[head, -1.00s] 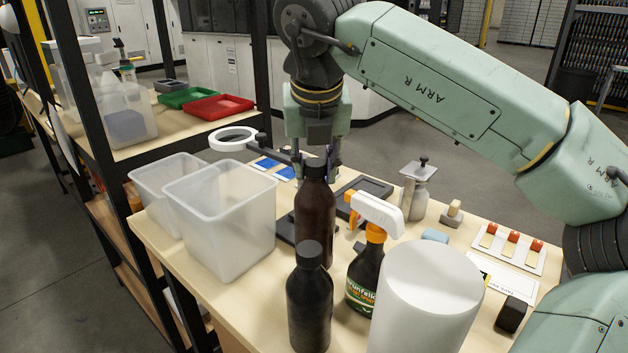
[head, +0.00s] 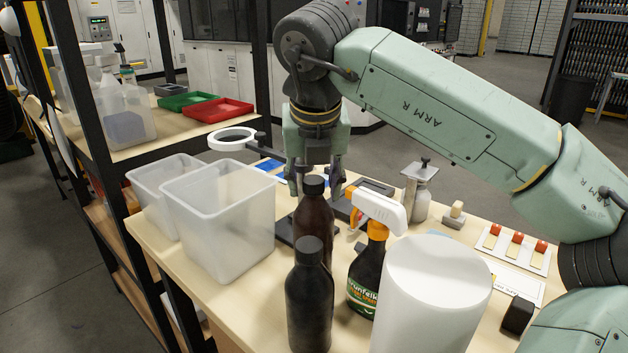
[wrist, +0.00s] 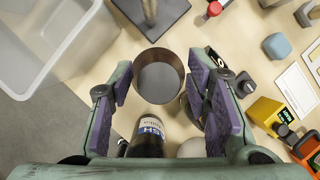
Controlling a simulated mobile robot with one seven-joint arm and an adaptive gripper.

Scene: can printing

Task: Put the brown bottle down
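The brown bottle (head: 314,218) stands upright in the head view, with a dark cap; its base is hidden behind another dark bottle (head: 309,300). My gripper (head: 317,184) points down around the bottle's top, with a finger on each side and a visible gap at the right finger. In the wrist view, my gripper (wrist: 158,78) has its purple pads spread, and a round brown shape with a grey middle, apparently the brown bottle (wrist: 158,54), lies between the tips. A dark bottle with a white and blue label (wrist: 148,132) is close below it.
Close on the right are a spray bottle (head: 367,280) and a large white cylinder (head: 430,300). Translucent bins (head: 218,225) stand at left. A ring magnifier (head: 232,139) is behind the gripper. Little free table shows around the bottles.

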